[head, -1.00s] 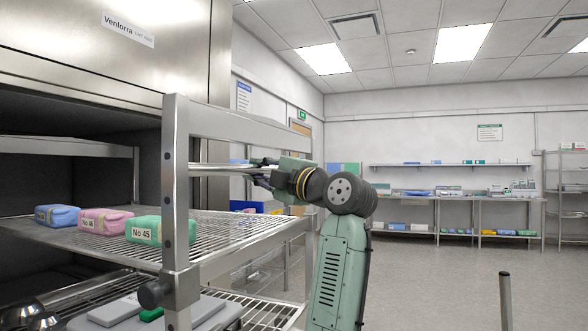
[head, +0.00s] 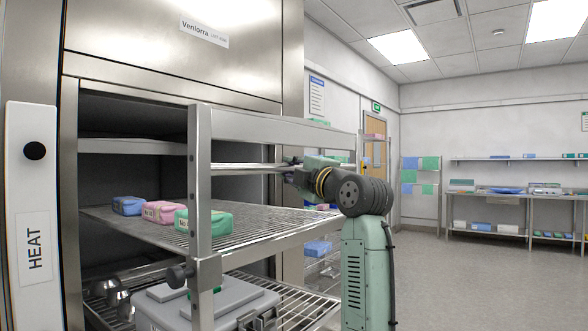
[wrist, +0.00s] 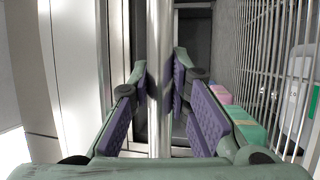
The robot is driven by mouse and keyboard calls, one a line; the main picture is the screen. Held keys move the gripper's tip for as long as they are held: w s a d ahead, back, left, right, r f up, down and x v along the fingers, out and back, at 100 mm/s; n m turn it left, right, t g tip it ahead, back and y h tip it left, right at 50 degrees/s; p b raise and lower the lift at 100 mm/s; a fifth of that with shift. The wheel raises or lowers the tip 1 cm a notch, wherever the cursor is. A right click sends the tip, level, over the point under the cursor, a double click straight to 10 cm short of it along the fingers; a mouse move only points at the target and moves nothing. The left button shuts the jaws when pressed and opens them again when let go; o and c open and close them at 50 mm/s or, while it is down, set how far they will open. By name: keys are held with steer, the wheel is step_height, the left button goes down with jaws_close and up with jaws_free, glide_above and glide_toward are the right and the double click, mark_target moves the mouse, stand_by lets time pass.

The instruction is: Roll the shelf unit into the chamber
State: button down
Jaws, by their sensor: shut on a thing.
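The shelf unit (head: 201,225) is a steel frame with wire shelves. Its near post stands in front of the chamber, and its far end appears to reach into the dark opening. Blue, pink and green (head: 205,219) packs lie on the middle shelf. The chamber (head: 176,60) is a steel cabinet labelled Venlorra with its front open. My gripper (head: 292,168) is shut on the unit's horizontal bar (head: 240,167). In the wrist view the bar (wrist: 160,40) runs between the purple pads of my gripper (wrist: 163,85). The unit's wheels are out of view.
A white panel marked HEAT (head: 32,215) stands left of the opening. A grey case (head: 205,305) and metal bowls sit on the lower shelf. The floor (head: 450,285) to the right is clear, up to a back-wall bench (head: 510,205).

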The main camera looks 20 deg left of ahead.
steer(key=c, duration=1.5)
jaws_free()
steer(key=v, duration=1.2)
